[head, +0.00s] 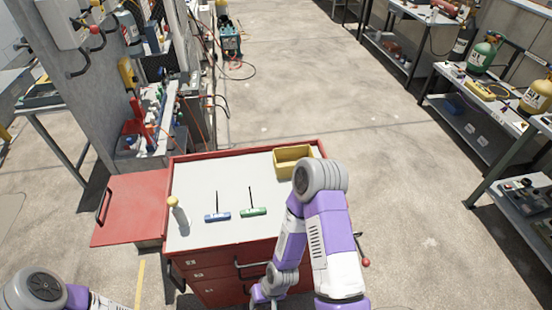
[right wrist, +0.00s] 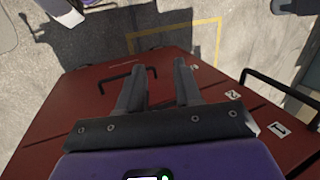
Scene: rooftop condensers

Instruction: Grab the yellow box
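The yellow box (head: 290,163), an open-topped bin, sits at the far right corner of the red tool cart's pale top (head: 230,180). My right arm's elbow stands just in front of it and overlaps its near right part in the head view. My right gripper (right wrist: 160,66) is low by the red drawer fronts, well apart from the box. Its two fingers are spread with nothing between them. The box is not in the right wrist view. Part of my left arm shows at the lower left of the head view, but its gripper does not.
A blue-based tool (head: 217,217), a green-based tool (head: 253,212) and a yellow-topped bottle (head: 177,213) are on the cart top. A red side shelf (head: 130,207) extends left. Drawer handles (right wrist: 128,77) protrude near my right gripper. Open floor lies beyond the cart.

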